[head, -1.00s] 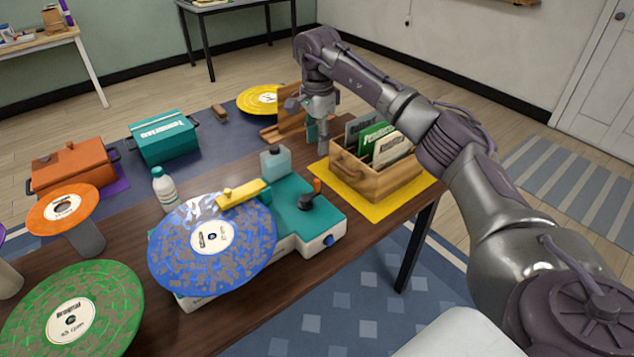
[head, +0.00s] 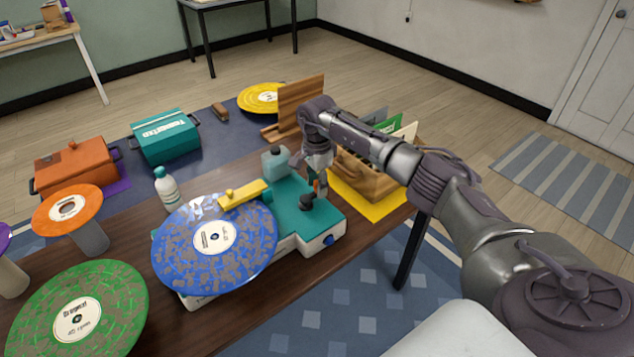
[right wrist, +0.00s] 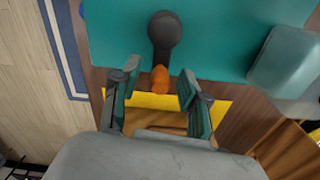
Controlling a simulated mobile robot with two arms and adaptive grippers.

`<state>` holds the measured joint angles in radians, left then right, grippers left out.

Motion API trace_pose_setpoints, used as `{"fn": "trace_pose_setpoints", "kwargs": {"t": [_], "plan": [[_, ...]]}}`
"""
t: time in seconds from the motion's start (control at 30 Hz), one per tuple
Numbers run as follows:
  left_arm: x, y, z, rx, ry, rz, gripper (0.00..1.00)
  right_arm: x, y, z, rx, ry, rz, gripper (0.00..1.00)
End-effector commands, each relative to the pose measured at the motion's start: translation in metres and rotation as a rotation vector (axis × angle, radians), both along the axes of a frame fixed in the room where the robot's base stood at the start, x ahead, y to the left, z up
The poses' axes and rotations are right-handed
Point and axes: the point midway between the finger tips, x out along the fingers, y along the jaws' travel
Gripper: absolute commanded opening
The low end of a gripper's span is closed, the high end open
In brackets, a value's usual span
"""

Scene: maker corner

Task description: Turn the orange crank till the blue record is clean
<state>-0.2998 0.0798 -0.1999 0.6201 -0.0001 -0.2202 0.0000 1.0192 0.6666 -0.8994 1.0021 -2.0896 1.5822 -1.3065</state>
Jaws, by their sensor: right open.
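The blue record (head: 180,255) lies on the teal and white cleaning machine (head: 286,222), with brownish-grey patches over much of its face and a yellow arm (head: 240,196) across its far edge. The orange crank handle (head: 317,187) stands on a dark crank arm (head: 307,203) on the machine's right part. My right gripper (head: 318,180) is over the crank. In the right wrist view its open fingers (right wrist: 157,98) are on either side of the orange handle (right wrist: 160,78), not closed on it; whether they touch it I cannot tell. My left gripper is not in view.
A clear bottle (head: 276,165) stands behind the machine, and a white bottle (head: 166,188) stands left of it. A wooden record crate (head: 372,182) on a yellow mat (head: 374,208) is just behind my right arm. A green record (head: 110,300) and orange record (head: 45,212) are at left.

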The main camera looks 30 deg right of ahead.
Motion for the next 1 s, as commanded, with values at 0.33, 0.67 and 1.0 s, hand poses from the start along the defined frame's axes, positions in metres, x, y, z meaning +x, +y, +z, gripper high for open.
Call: {"fn": "trace_pose_setpoints", "kwargs": {"t": [0.33,0.67,1.0], "plan": [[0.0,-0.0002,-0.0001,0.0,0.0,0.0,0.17,0.0001,0.0001,0.0002,0.0,0.0,0.0,0.13],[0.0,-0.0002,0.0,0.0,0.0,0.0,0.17,-0.0001,0.0,0.0006,0.0,-0.001,-0.006,0.0],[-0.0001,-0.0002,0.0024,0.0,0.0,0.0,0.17,-0.0053,-0.0008,0.0013,-0.001,-0.002,-0.14,0.0]]}}
